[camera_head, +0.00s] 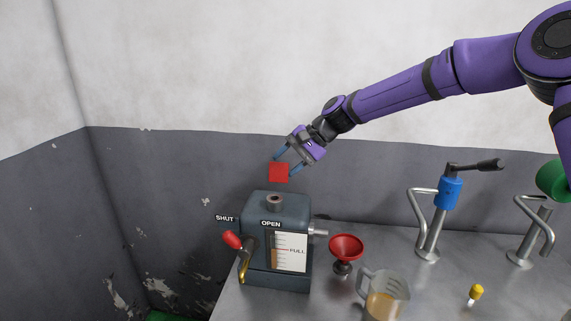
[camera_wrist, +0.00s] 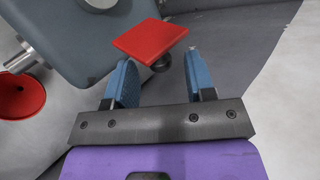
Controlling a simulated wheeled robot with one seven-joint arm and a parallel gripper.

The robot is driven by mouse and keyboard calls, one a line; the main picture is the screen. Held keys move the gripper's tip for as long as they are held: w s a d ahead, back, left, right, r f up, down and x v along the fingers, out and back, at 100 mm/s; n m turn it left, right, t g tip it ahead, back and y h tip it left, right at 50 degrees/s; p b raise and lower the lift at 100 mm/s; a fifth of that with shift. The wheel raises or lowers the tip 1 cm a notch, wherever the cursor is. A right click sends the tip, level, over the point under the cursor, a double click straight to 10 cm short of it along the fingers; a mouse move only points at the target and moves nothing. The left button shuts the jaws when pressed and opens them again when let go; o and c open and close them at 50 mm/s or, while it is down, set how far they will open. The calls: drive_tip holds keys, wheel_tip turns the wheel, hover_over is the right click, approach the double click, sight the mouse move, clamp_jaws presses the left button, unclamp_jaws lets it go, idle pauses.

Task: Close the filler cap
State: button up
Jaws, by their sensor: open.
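A grey-blue tank (camera_head: 260,280) stands on the bench, with a round filler neck (camera_head: 274,203) on top; its opening shows uncovered. A red square plate, seemingly the filler cap (camera_head: 279,173), appears above the neck in the head view. In the wrist view the cap (camera_wrist: 150,39) is a flat red square with a dark round part under it, beside the tank top. I cannot tell how it is attached. My gripper (camera_head: 288,161) is open, its blue fingers pointing down-left at the cap. In the wrist view the cap lies just beyond the fingertips, with no clear contact.
A red-handled lever (camera_head: 232,240) is on the tank's left, by SHUT and OPEN labels. The gauge (camera_head: 290,252) shows brown fluid below FULL. A red funnel (camera_head: 346,248), a jug (camera_head: 384,296), a yellow-topped item (camera_head: 476,292) and a blue-bodied pump (camera_head: 449,194) stand rightward.

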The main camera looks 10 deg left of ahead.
drive_tip(key=shift+s+a+f, duration=0.1)
drive_tip(key=shift+a+f, duration=0.1)
drive_tip(key=shift+a, duration=0.05)
drive_tip(key=shift+c, duration=0.4)
drive_tip(key=c, duration=0.8)
drive_tip(key=shift+c, duration=0.2)
